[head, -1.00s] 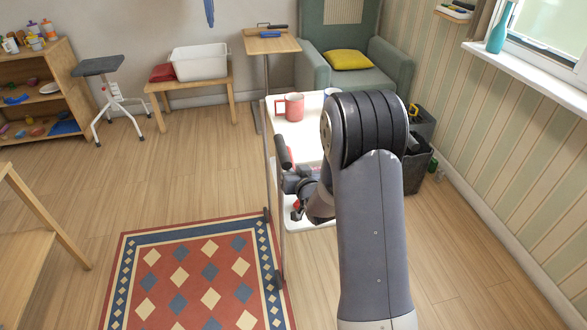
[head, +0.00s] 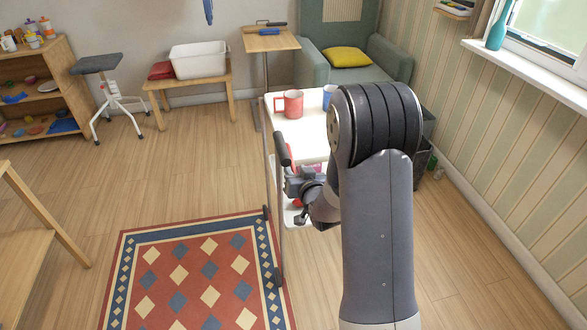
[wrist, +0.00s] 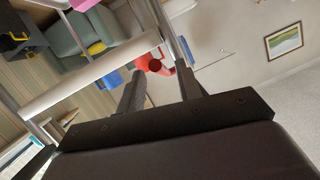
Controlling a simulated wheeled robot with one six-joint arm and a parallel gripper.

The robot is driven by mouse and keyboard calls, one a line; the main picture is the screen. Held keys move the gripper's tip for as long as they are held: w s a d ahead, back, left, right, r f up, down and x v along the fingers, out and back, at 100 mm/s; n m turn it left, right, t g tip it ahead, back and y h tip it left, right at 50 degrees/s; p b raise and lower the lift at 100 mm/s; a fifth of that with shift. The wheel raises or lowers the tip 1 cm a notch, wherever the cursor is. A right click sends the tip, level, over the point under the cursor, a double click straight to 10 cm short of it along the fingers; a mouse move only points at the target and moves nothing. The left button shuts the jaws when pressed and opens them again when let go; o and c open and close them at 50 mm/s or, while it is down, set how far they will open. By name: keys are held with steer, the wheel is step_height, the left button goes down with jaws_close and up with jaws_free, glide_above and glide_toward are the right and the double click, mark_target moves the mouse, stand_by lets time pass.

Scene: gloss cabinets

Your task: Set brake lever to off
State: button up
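The trolley (head: 279,230) has metal posts and a white top (head: 309,134). A dark bar-shaped grip (head: 282,150) sits along its left end. I cannot make out for certain which part is the brake lever. My gripper (head: 294,188) is low beside the trolley's left end, below the top, and partly hidden by my wrist in the head view. In the wrist view my gripper (wrist: 160,82) has its two dark fingers apart, with nothing seen between the fingertips. A red mug (wrist: 154,64) shows beyond them, with the pale trolley top's edge (wrist: 85,78).
A red mug (head: 289,103) and a blue mug (head: 329,97) stand on the trolley top. A patterned rug (head: 200,275) lies at its left. A green armchair (head: 390,75) is behind, and the striped wall (head: 500,150) is on the right.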

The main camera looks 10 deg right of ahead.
steer(key=a+v, duration=0.1)
steer(key=v, duration=0.6)
steer(key=shift+s+d+b, duration=0.3)
steer(key=shift+d, duration=0.25)
steer(key=shift+r, duration=0.1)
